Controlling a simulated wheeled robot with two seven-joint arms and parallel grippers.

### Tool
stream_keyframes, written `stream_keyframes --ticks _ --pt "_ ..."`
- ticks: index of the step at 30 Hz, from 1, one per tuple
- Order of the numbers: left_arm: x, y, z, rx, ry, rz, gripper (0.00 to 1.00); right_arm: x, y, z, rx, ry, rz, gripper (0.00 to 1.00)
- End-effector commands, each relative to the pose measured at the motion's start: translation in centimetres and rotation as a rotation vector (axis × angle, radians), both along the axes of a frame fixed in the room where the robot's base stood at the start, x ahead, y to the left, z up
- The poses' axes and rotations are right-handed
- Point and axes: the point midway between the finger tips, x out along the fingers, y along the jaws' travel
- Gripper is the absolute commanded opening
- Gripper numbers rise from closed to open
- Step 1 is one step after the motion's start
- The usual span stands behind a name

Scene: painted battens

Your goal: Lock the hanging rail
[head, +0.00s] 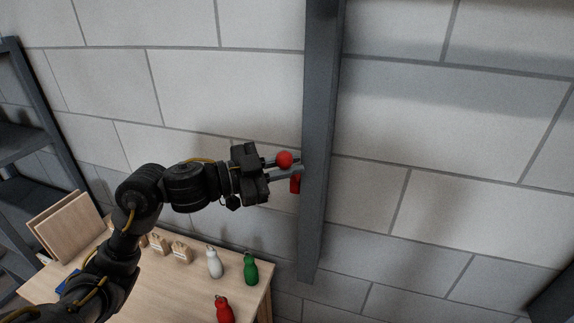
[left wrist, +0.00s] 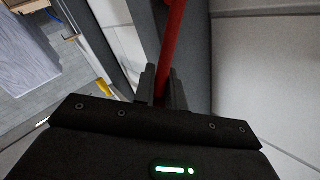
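A dark grey upright rail (head: 321,130) stands in front of the block wall in the head view. A red lever with a round knob (head: 284,159) sits at its left side, and a red part shows lower down by the rail. My left gripper (head: 292,170) is at the lever, its fingers pointing right toward the rail. In the left wrist view the red lever bar (left wrist: 175,45) runs down between the two fingertips (left wrist: 163,88) and fills the gap. The fingers hide part of the lever. My right gripper is not in view.
A wooden table (head: 258,296) at lower left bears a white bottle (head: 214,264), a green bottle (head: 250,269), a red bottle (head: 223,311) and small wooden blocks (head: 181,252). A dark shelf frame (head: 40,105) stands at far left. The wall right of the rail is clear.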

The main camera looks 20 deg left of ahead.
Motion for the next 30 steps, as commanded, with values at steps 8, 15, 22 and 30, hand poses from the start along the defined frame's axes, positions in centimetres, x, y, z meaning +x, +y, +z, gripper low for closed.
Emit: stream_keyframes --ticks 8,15,22,30 --pt "0.0 0.0 0.0 0.0 0.0 0.0 0.0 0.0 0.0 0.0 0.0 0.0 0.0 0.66" --pt "-0.2 0.0 -0.2 -0.002 -0.024 -0.003 0.0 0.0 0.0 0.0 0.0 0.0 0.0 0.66" --pt "-1.2 -0.1 -1.2 -0.004 -0.133 -0.005 0.0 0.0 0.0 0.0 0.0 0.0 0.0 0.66" --pt "-2.8 -0.1 -3.1 -0.006 -0.367 -0.004 0.0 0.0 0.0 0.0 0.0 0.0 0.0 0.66"
